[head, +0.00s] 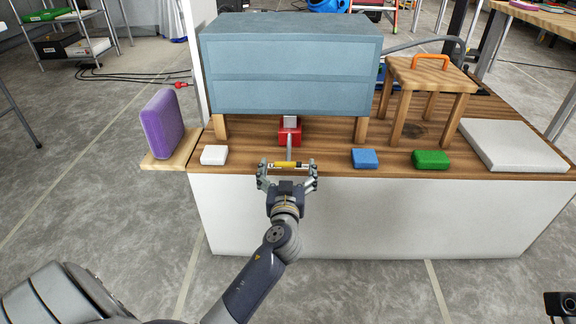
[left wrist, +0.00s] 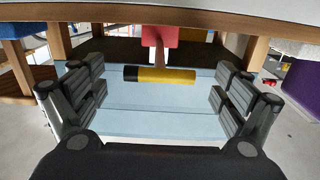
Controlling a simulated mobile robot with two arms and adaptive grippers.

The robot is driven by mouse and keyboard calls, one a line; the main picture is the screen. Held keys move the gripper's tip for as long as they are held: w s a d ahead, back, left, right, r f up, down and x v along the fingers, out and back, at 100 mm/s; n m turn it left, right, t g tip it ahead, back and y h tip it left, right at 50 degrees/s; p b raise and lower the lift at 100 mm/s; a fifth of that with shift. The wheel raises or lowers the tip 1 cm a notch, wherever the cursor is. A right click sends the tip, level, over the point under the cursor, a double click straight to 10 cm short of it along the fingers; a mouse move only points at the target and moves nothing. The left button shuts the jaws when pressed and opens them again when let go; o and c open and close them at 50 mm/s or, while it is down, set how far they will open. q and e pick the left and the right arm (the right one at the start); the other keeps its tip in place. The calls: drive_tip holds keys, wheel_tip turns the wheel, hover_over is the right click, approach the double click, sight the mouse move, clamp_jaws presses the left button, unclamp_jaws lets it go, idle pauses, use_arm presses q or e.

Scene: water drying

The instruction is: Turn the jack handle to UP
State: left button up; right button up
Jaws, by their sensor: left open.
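The red jack (head: 290,130) sits on the wooden top under the blue-grey cabinet (head: 290,95). Its grey lever points toward me and ends in a yellow and black crossbar handle (head: 288,165). My left gripper (head: 287,178) is open at the handle, one finger past each end of the bar. In the left wrist view, the handle (left wrist: 165,76) lies crosswise between the spread fingers of my left gripper (left wrist: 160,92), with gaps at both ends. The red jack (left wrist: 160,36) is beyond it. No UP marking is legible.
White (head: 214,155), blue (head: 365,158) and green (head: 431,159) blocks lie along the front edge. A purple slab (head: 162,124) stands at the left. A wooden stool (head: 430,75) and grey slab (head: 520,146) are at the right. Floor in front is clear.

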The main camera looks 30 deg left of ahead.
use_arm(q)
drive_tip(key=shift+x, duration=0.9)
drive_tip(key=shift+c, duration=0.2)
drive_tip(key=c, duration=1.1)
